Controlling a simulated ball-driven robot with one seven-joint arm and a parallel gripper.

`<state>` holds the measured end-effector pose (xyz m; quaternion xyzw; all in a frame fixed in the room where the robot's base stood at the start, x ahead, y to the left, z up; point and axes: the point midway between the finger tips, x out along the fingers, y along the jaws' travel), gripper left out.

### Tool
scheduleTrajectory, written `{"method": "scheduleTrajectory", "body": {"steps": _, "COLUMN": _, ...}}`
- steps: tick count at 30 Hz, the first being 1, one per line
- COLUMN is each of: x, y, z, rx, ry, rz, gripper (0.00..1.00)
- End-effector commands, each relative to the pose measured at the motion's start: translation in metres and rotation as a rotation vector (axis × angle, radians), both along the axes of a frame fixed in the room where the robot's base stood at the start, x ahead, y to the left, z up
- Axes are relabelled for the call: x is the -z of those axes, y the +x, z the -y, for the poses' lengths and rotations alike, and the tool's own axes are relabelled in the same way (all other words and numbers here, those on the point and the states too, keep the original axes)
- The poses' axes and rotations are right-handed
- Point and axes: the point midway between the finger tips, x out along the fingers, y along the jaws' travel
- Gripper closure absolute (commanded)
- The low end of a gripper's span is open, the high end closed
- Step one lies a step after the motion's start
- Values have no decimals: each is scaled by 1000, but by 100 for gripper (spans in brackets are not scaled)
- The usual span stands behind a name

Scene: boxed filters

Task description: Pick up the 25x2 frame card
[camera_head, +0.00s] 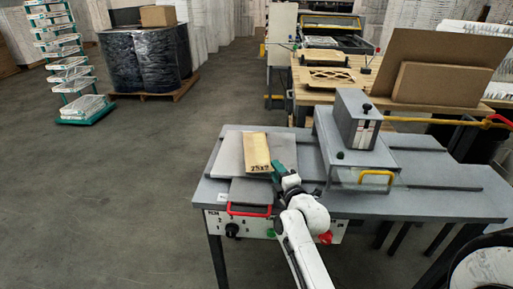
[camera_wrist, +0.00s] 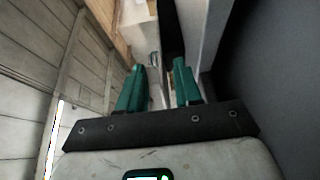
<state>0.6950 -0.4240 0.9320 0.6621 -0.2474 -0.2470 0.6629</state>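The frame card (camera_head: 257,153) is a pale yellow wooden piece with dark lettering near its front end. It lies on a light grey board on the workbench. My gripper (camera_head: 279,170), with teal fingers, is close to the card's front right edge in the head view; I cannot tell if it touches. In the wrist view my gripper (camera_wrist: 160,84) has its two fingers apart, with a pale grey surface behind the gap and nothing clearly held. A yellowish patch at the top of the wrist view may be the card, but I cannot tell.
The grey workbench (camera_head: 440,184) carries a grey machine (camera_head: 357,125) with a yellow handle right of my gripper. A red handle (camera_head: 249,211) is at the front edge. A brown box (camera_head: 440,84) stands behind. Open floor lies to the left.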

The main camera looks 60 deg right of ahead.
Motion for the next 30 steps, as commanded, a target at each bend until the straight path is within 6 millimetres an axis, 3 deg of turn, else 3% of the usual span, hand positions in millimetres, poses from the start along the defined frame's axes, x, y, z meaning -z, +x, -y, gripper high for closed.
{"method": "scheduleTrajectory", "body": {"steps": 12, "x": 1, "y": 10, "z": 8, "rx": -1, "ry": 1, "rz": -1, "gripper": 67}}
{"method": "scheduleTrajectory", "body": {"steps": 22, "x": 1, "y": 10, "z": 8, "rx": -1, "ry": 1, "rz": -1, "gripper": 98}}
{"method": "scheduleTrajectory", "body": {"steps": 30, "x": 1, "y": 10, "z": 8, "rx": -1, "ry": 1, "rz": -1, "gripper": 100}}
